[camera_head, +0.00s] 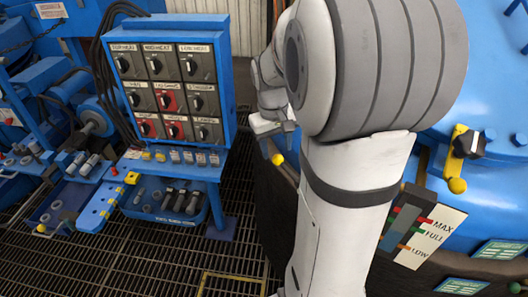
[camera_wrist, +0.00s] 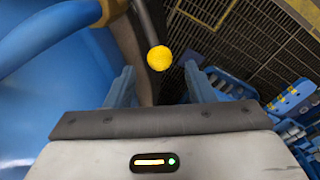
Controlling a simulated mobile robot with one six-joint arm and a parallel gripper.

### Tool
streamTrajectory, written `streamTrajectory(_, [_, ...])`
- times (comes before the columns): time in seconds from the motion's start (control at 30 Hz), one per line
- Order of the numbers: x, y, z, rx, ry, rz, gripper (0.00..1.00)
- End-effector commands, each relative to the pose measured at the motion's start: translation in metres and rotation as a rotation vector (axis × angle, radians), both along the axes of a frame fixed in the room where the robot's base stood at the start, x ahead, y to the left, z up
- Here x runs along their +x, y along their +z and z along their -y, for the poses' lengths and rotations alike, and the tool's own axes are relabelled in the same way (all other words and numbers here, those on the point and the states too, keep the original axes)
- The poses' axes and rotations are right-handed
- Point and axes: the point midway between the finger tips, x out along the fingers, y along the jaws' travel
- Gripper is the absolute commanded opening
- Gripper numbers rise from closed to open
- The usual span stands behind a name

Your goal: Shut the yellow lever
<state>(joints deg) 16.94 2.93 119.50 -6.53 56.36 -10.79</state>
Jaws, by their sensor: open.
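My gripper (camera_wrist: 159,70) is open in the wrist view, with its two blue fingers apart. A round yellow knob (camera_wrist: 159,58) shows between and just beyond the fingertips, not visibly touching either; it looks like the end of a yellow lever. In the head view a small yellow knob (camera_head: 277,159) shows below my wrist, left of my arm; the rest of that lever is hidden. Another yellow lever (camera_head: 457,160) with a black knob and a yellow ball end is on the blue furnace at the right.
A blue control panel (camera_head: 170,85) with labelled rotary switches stands at the left. Below it is a blue bench with bins and tools. The blue furnace body (camera_head: 495,90) fills the right, with a MAX/FULL/LOW gauge (camera_head: 422,232). Open grating floor (camera_head: 150,265) lies between.

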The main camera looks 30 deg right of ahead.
Motion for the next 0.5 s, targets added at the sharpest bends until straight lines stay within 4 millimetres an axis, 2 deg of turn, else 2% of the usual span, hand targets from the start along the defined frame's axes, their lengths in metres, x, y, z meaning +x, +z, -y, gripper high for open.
streamTrajectory(0.03, [-0.001, -0.01, 0.001, 0.001, 0.0, -0.005, 0.49])
streamTrajectory(0.2, [-0.001, -0.036, 0.003, 0.001, 0.0, -0.005, 0.49])
streamTrajectory(0.33, [-0.001, -0.048, 0.005, 0.0, -0.001, -0.002, 0.49])
streamTrajectory(0.5, [-0.001, -0.053, 0.005, 0.0, -0.001, -0.001, 0.49])
